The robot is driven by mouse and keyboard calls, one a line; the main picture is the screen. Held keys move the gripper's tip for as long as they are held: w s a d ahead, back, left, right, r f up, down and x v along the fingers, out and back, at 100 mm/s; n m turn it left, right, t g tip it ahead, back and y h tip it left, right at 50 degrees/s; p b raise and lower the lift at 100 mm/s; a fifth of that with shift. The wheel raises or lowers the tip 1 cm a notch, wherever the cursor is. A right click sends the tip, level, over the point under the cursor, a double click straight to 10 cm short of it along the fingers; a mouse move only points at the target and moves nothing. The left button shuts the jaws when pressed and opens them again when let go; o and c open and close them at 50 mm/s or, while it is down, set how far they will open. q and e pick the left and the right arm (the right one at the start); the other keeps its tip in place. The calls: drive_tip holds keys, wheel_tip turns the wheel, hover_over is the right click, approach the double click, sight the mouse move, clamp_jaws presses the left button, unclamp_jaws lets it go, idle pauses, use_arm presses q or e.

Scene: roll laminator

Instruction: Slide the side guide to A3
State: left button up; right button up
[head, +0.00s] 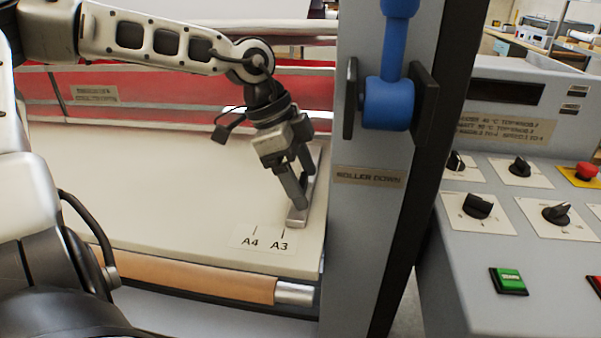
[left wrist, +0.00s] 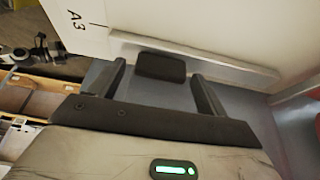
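The side guide (head: 297,222) is a pale metal bar on the cream feed table (head: 150,185), near its right edge. It stands just right of the A3 mark (head: 280,245), with the A4 mark (head: 250,242) further left. In the left wrist view the guide (left wrist: 195,55) runs across the top, and its near end lies a little apart from the A3 tick (left wrist: 97,24). My left gripper (head: 298,188) is down at the guide. Its fingers (left wrist: 158,82) are apart, one on each side of a dark block (left wrist: 160,66) beside the guide. My right gripper is not in view.
A grey post (head: 365,225) with a blue lever (head: 390,100) stands close right of the guide. A control panel (head: 520,190) with knobs and a red button (head: 586,171) is further right. Red rollers (head: 180,95) lie behind the table. The table left of the guide is clear.

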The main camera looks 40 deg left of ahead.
use_arm(q)
drive_tip(key=shift+r, duration=0.1)
drive_tip(key=v, duration=1.5)
drive_tip(key=shift+r, duration=0.4)
drive_tip(key=shift+a, duration=0.15)
